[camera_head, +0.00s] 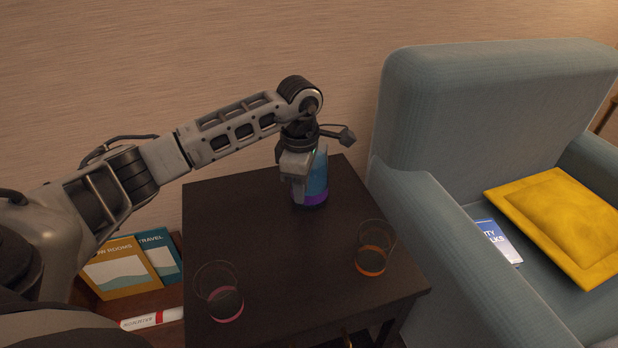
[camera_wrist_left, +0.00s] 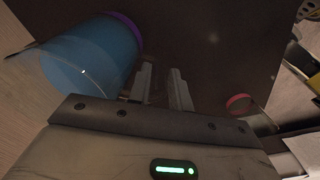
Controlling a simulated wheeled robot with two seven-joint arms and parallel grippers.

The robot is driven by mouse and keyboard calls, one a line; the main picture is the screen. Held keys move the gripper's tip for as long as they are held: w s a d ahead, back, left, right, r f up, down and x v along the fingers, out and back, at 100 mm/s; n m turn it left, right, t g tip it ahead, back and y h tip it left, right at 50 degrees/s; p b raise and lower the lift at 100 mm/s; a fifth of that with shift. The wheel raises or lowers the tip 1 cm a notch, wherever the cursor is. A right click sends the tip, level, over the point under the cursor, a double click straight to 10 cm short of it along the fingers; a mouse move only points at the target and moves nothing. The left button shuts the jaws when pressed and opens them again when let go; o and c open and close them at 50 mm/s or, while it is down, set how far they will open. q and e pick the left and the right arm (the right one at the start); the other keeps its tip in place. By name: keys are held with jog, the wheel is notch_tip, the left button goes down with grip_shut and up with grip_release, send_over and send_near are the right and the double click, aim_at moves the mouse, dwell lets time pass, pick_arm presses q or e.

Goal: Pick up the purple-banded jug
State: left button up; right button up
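The purple-banded jug (camera_head: 317,178) stands upright near the back of the dark side table, blue above a purple band at its base. My left gripper (camera_head: 298,194) points down just left of the jug and hides part of it. In the left wrist view the jug (camera_wrist_left: 90,55) is large at the left, its purple band towards the table. There the left gripper's fingers (camera_wrist_left: 162,72) are apart by a narrow gap, to the right of the jug's body. I see nothing between them. Whether the near finger touches the jug is unclear. My right gripper is not in view.
The dark table (camera_head: 255,245) also holds a pink-bottomed glass (camera_head: 226,303) at front left and an orange-bottomed glass (camera_head: 371,263) at right. Books (camera_head: 122,272) lie low at left. A blue armchair (camera_head: 470,110) with a yellow cushion (camera_head: 562,222) stands right. The table's middle is clear.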

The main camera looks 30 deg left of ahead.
pick_arm(q)
grip_shut()
jog(key=shift+s+f, duration=0.1)
jog(key=shift+s, duration=0.05)
dwell(1.1)
